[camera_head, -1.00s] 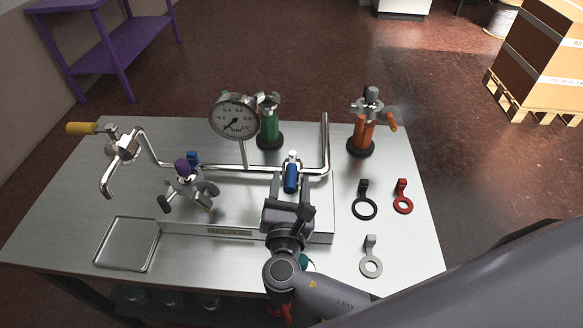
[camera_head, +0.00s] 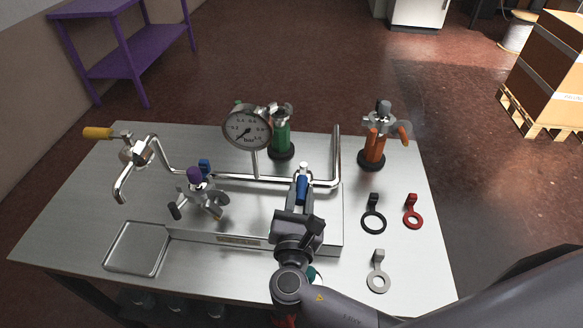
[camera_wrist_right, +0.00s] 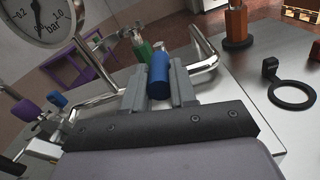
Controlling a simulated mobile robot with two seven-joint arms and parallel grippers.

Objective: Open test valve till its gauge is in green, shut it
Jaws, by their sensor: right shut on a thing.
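A round white gauge (camera_head: 247,128) stands above a bent steel pipe assembly on the table. Its needle points to the lower left of the dial. I cannot make out a green zone. The gauge is partly cut off in the wrist view (camera_wrist_right: 40,17). To its right, a valve on the pipe has a blue handle (camera_head: 302,188). My right gripper (camera_head: 300,193) is shut on this blue handle, which sits between its fingers in the wrist view (camera_wrist_right: 158,76). The valve body is mostly hidden by the gripper. My left gripper is not in view.
A purple-knobbed fitting (camera_head: 195,176) and a yellow-handled lever (camera_head: 97,133) are to the left. Green (camera_head: 281,137) and orange (camera_head: 372,150) cylinders stand behind. Black (camera_head: 374,215), red (camera_head: 413,212) and grey (camera_head: 378,275) ring tags lie right. An empty tray (camera_head: 137,248) lies front left.

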